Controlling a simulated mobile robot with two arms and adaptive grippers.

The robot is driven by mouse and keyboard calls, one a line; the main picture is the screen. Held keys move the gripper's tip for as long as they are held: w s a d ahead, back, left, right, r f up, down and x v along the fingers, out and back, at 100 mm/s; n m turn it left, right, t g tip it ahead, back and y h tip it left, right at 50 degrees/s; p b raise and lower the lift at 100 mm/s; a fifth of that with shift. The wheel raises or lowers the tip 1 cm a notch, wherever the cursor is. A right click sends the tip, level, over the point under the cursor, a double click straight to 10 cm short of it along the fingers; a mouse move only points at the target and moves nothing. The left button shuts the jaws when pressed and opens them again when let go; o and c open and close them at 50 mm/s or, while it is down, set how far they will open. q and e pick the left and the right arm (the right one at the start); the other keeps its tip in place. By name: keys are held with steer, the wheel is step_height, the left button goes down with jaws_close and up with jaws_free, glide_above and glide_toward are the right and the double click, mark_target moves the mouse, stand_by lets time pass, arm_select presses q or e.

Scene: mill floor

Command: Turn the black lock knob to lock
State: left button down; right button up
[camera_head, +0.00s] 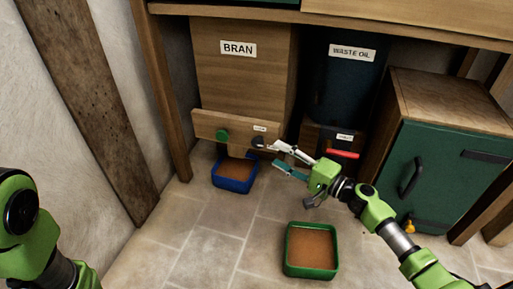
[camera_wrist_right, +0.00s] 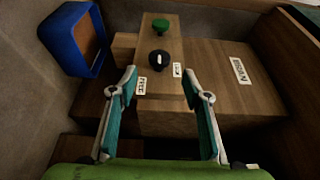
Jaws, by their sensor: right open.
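The black lock knob (camera_wrist_right: 159,61) sits on the front board of the BRAN bin, below a green knob (camera_wrist_right: 161,27) in the right wrist view. A pale mark on it runs up and down in that view. A FREE label (camera_wrist_right: 142,86) and a second small label (camera_wrist_right: 177,69) lie near it. In the head view the black knob (camera_head: 257,142) is partly covered by a finger. My right gripper (camera_head: 274,157) is open and empty. Its fingertips (camera_wrist_right: 158,75) are spread to either side, just short of the knob. My left arm shows at the left edge; its gripper is out of view.
A blue tray (camera_head: 235,188) stands on the floor below the BRAN bin (camera_head: 240,85). A green tray (camera_head: 287,268) stands nearer. A WASTE OIL bin (camera_head: 347,85) with a red handle (camera_head: 343,154) and a green-doored cabinet (camera_head: 455,145) stand to the right.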

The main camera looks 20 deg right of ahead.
mark_target(261, 145)
steer(key=b+x, duration=0.3)
steer(key=x, duration=0.6)
steer(key=shift+w+a+f+b, duration=0.1)
steer(key=shift+w+a+b, duration=0.05)
steer(key=shift+w+b, duration=0.15)
steer(key=c, duration=1.1)
